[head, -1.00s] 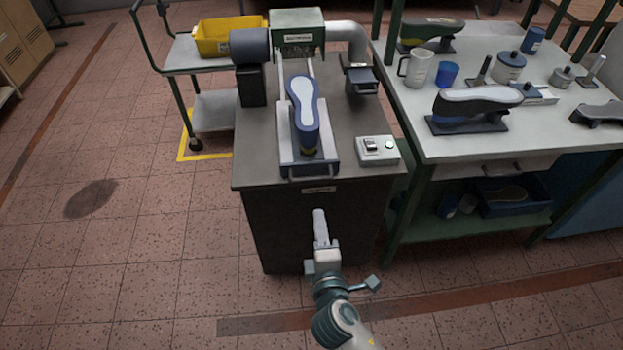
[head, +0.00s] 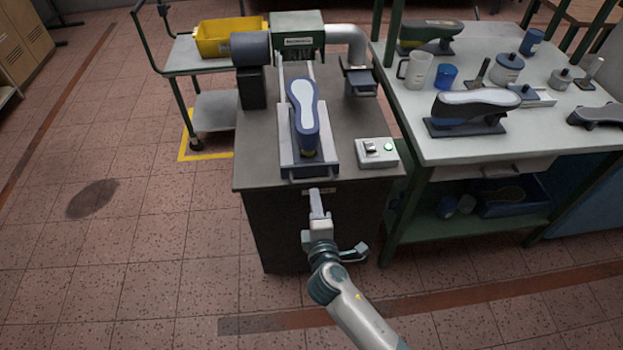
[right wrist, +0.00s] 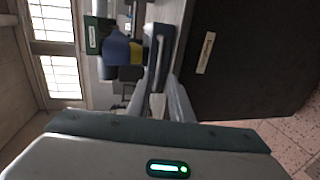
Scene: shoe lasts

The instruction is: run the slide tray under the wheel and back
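The slide tray (head: 289,158) lies on the dark bench cabinet, with its bar handle (head: 313,177) at the front edge. A blue shoe last (head: 304,105) with a pale sole rests on it, sole up. The wheel's green hood (head: 297,22) stands behind the tray; the wheel is largely hidden under it. My right gripper (head: 316,194) is just in front of and below the handle, pointing at it. In the right wrist view its fingers (right wrist: 157,103) look apart, with the handle (right wrist: 158,55) ahead and nothing held. My left gripper is out of view.
A grey duct (head: 347,36) runs from the hood. A worktable (head: 470,148) with lasts and cups stands close on the right. A trolley with a yellow bin (head: 222,37) is back left. Floor at left is clear.

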